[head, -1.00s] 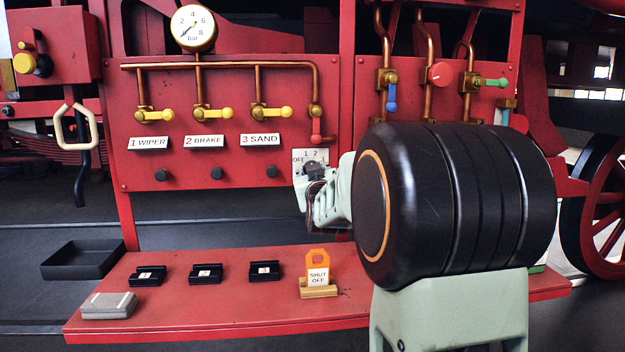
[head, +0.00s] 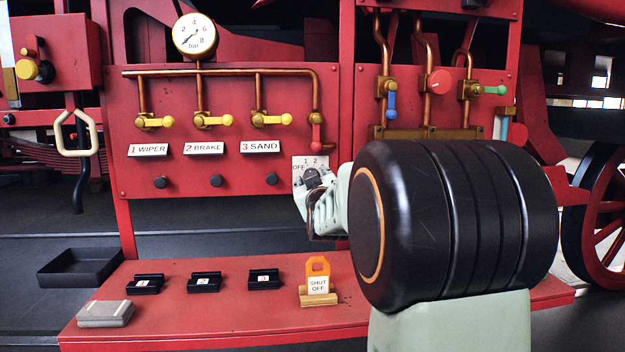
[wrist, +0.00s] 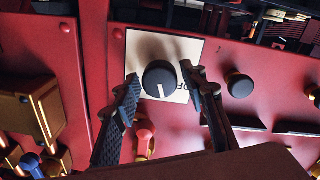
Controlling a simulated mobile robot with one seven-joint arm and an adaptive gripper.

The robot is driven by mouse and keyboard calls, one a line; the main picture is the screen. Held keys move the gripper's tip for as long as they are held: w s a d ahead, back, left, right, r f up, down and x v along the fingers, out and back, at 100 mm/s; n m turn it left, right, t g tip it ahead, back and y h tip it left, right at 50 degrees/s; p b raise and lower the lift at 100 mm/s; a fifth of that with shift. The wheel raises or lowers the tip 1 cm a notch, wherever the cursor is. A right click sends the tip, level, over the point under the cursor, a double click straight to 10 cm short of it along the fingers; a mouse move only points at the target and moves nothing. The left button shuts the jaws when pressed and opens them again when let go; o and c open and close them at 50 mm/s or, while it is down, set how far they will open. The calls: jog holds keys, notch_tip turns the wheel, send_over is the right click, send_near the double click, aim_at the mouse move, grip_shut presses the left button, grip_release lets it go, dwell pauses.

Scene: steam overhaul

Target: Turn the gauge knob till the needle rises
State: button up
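The gauge (head: 195,36) is a white dial marked in bar at the upper left of the head view. Its thin needle appears to point to the lower left, near the low end. A round black knob (wrist: 159,79) with a white pointer line sits on a pale plate (wrist: 143,46) on the red panel. The plate (head: 299,161) reads OFF, 1 and 2 in the head view. My gripper (wrist: 160,75) is open, one finger on each side of the knob, with small gaps visible. In the head view my arm hides part of the plate's surroundings.
A red-handled valve (head: 316,132) is just above the plate. Yellow valve levers (head: 210,121) and black buttons (head: 217,181) lie left. An orange SHUT OFF tag (head: 318,270) stands on the red shelf (head: 240,308) below. Blue (head: 392,103) and green (head: 495,90) handles are right.

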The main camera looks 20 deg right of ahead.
jog(key=shift+o, duration=0.4)
jog(key=v, duration=0.7)
jog(key=shift+s, duration=0.25)
jog(key=shift+r, duration=0.15)
